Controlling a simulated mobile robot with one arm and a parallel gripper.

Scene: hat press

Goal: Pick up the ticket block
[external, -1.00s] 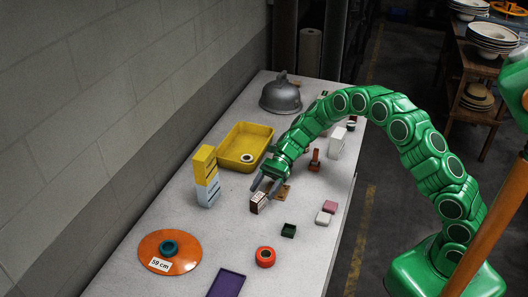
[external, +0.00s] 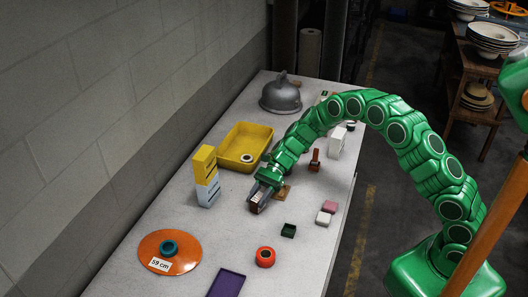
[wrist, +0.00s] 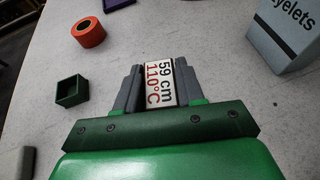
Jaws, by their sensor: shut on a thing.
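The ticket block (wrist: 160,84) is a small block with a white printed face reading "59 cm" in black and "110°C" in red. In the wrist view it sits between the two grey fingers of my gripper (wrist: 160,88), which are shut on it. In the external view my gripper (external: 259,199) is low at the middle of the table, and the block (external: 255,208) shows partly between the fingers. I cannot tell whether the block still touches the table.
A yellow box on a light blue eyelets box (external: 207,192) stands left of my gripper. A yellow tray (external: 229,163) lies behind. A dark green open box (external: 288,230), a red-orange ring (external: 265,257) and an orange disc (external: 150,244) are nearer the front. Bare table surrounds the block.

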